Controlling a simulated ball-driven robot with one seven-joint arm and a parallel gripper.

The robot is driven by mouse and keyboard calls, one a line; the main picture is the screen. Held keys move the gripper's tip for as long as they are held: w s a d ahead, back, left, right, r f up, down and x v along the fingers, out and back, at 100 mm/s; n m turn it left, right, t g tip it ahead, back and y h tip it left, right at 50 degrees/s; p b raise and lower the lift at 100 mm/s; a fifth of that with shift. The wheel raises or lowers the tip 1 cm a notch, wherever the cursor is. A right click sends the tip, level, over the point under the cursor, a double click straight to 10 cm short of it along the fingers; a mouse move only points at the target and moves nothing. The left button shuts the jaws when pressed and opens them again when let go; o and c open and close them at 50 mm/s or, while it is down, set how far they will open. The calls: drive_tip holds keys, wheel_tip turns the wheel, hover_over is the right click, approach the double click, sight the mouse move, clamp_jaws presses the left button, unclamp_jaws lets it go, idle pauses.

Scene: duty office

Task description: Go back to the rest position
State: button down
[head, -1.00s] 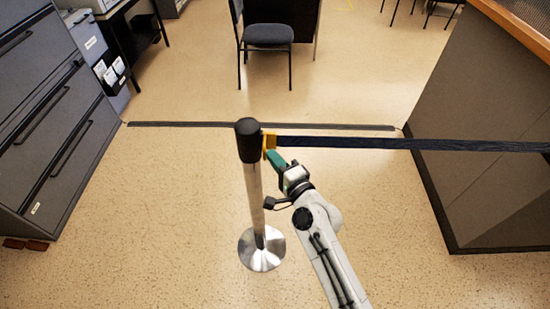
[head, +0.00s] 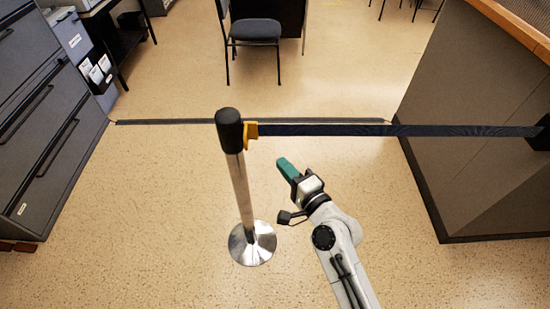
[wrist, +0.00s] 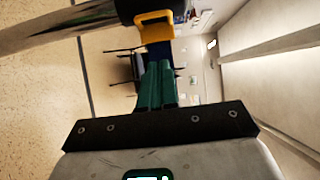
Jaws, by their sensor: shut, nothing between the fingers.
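My gripper (head: 283,165) has green fingers, which are shut and empty. In the head view it is to the right of the barrier post (head: 240,185) and below the belt, apart from both. In the wrist view the shut fingers (wrist: 156,70) point toward the yellow belt end (wrist: 155,25). The dark belt (head: 330,130) runs from the yellow clip (head: 251,135) at the post's black top to a dark holder (head: 540,134) on the counter at the right.
A grey counter (head: 470,140) stands on the right. Grey drawer cabinets (head: 45,120) stand on the left. A dark strip (head: 160,122) crosses the floor behind the post. A chair (head: 254,35) stands further back. Open floor lies around the post base (head: 252,250).

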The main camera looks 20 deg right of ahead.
drive_tip(key=shift+v, duration=1.6)
drive_tip(key=s+d+f+n+g+h, duration=0.1)
drive_tip(key=s+f+n+g, duration=0.4)
drive_tip(key=s, duration=0.2)
drive_tip(key=s+d+f+n+g, duration=0.2)
drive_tip(key=s+f+n+g, duration=0.25)
drive_tip(key=s+n, duration=0.2)
drive_tip(key=s+d+n+g+h, duration=0.1)
drive_tip(key=s+d+g+h, duration=0.1)
drive_tip(key=s, duration=0.6)
drive_tip(key=s+d+n+g+h, duration=0.1)
drive_tip(key=s+d+g+h, duration=0.1)
drive_tip(key=s+d+g, duration=0.2)
drive_tip(key=s+d, duration=0.2)
drive_tip(key=s, duration=0.2)
drive_tip(key=shift+s+d+f+n+g, duration=0.3)
drive_tip(key=shift+s+f+n+g, duration=0.05)
drive_tip(key=shift+s, duration=0.05)
drive_tip(key=shift+w+a, duration=0.1)
drive_tip(key=shift+a, duration=0.1)
